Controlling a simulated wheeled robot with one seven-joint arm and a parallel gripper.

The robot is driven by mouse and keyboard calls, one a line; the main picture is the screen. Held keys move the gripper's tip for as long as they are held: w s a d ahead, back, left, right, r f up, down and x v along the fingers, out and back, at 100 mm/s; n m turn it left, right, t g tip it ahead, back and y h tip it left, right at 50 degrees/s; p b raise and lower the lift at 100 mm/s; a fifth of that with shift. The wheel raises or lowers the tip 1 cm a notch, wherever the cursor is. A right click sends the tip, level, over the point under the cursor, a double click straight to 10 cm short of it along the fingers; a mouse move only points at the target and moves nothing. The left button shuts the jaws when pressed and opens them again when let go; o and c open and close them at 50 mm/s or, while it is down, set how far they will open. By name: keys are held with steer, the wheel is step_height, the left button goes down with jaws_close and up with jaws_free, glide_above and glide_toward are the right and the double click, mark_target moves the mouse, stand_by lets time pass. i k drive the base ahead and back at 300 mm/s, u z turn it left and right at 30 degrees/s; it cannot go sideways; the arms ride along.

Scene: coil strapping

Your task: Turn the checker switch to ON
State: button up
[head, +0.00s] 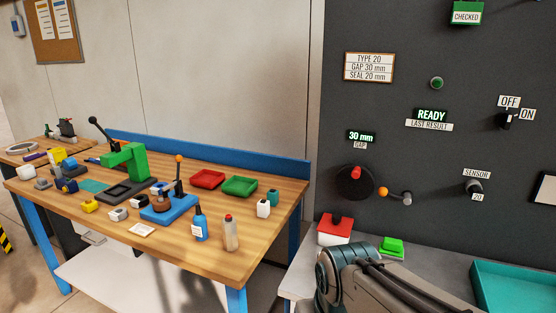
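The checker switch (503,121) is a small black knob on the dark grey panel at the right of the head view. An OFF label (509,102) sits above it and an ON label (527,114) sits to its upper right. The knob seems to point up toward OFF, but it is too small to be sure. Part of my arm shows at the bottom, in front of the panel's bench. My gripper is not visible, and nothing touches the switch.
The panel (410,165) also carries a lit READY display (431,115), a green button (436,83), a red-knobbed gap dial (355,183), an orange-tipped lever (395,195) and a sensor knob (473,187). A teal tray (515,285) lies below. A cluttered wooden workbench (265,245) stands left.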

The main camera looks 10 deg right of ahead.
mark_target(504, 120)
steer(key=z, duration=1.55)
